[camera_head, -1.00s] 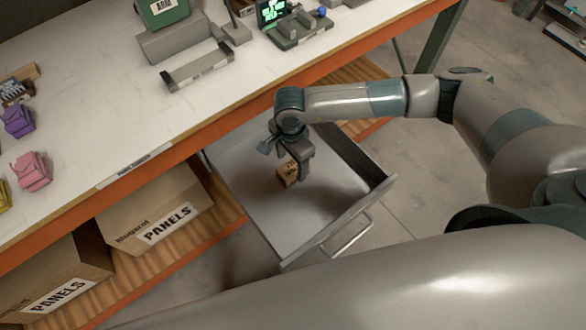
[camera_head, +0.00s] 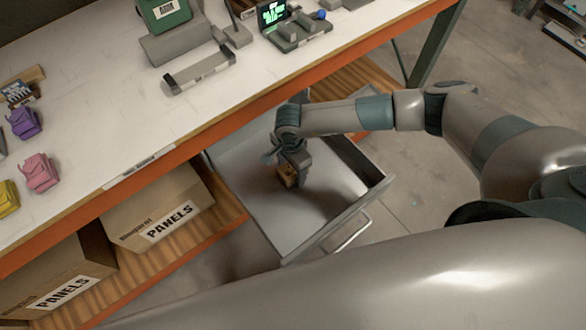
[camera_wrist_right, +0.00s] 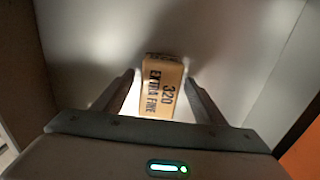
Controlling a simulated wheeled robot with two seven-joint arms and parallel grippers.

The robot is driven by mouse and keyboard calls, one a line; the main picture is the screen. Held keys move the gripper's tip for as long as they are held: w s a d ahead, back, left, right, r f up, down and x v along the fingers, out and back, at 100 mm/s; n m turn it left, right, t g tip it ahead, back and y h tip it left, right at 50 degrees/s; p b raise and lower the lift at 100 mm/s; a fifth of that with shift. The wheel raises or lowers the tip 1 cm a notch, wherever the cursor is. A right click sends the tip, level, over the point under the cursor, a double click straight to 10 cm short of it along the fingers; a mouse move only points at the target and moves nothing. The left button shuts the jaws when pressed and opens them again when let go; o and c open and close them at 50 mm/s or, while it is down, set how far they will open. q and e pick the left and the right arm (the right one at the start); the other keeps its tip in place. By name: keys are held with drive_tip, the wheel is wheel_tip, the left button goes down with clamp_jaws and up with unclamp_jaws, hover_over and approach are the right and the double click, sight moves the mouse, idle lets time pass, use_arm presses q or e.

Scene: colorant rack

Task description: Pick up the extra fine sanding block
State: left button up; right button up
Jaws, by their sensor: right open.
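The extra fine sanding block (camera_wrist_right: 162,88) is a small tan block printed "320 EXTRA FINE". It lies in the open grey drawer (camera_head: 260,215), and in the head view the block (camera_head: 288,176) is partly hidden by my right gripper. My right gripper (camera_head: 290,172) points down into the drawer over the block. In the right wrist view the gripper's two fingers (camera_wrist_right: 160,95) are apart, one on each side of the block, with gaps visible. My left gripper is not in view.
The drawer walls surround my right gripper, with a front handle (camera_head: 348,232). The white workbench (camera_head: 110,130) with its orange edge stands behind. Cardboard panel boxes (camera_head: 160,215) sit on the shelf left of the drawer. The drawer floor around the block is clear.

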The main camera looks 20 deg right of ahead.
drive_tip(key=shift+c, duration=0.4)
drive_tip(key=c, duration=1.1)
drive_tip(key=shift+o, duration=0.2)
drive_tip(key=shift+r, duration=0.15)
